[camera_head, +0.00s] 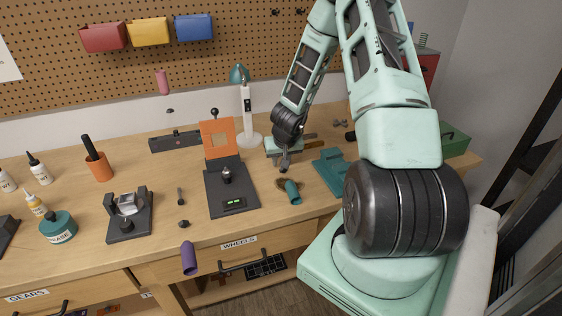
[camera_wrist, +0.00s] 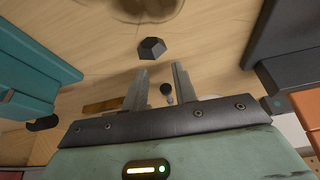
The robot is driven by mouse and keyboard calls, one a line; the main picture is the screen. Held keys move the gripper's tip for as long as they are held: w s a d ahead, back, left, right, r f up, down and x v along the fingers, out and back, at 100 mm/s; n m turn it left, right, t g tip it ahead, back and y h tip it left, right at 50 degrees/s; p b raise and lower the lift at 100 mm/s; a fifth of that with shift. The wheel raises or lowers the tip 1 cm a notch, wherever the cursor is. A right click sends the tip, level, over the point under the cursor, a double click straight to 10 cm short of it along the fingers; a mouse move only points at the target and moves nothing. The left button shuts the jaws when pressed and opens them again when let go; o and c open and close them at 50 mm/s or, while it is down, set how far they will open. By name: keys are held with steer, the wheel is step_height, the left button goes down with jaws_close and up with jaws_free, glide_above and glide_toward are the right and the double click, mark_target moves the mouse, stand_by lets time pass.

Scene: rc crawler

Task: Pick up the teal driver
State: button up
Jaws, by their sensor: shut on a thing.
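The teal driver (camera_head: 292,192) shows its handle on the bench, over a brown oval pad (camera_head: 281,182). My gripper (camera_head: 284,168) is just behind the handle in the head view, low over the bench. In the wrist view my gripper (camera_wrist: 162,78) has its two fingers close together, with a small dark round piece (camera_wrist: 167,89) between them. I cannot tell whether this piece is part of the driver. The teal handle does not show clearly in the wrist view. A dark six-sided piece (camera_wrist: 152,48) is just past the fingertips.
A teal stand (camera_head: 331,172) is right of my gripper; it also shows in the wrist view (camera_wrist: 30,75). A dark base with an orange plate (camera_head: 217,138) is on the left. The purple handle (camera_head: 189,258) is near the front edge.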

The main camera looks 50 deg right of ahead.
step_height(320, 180, up, 10)
steer(key=p, duration=0.2)
steer(key=shift+p, duration=0.35)
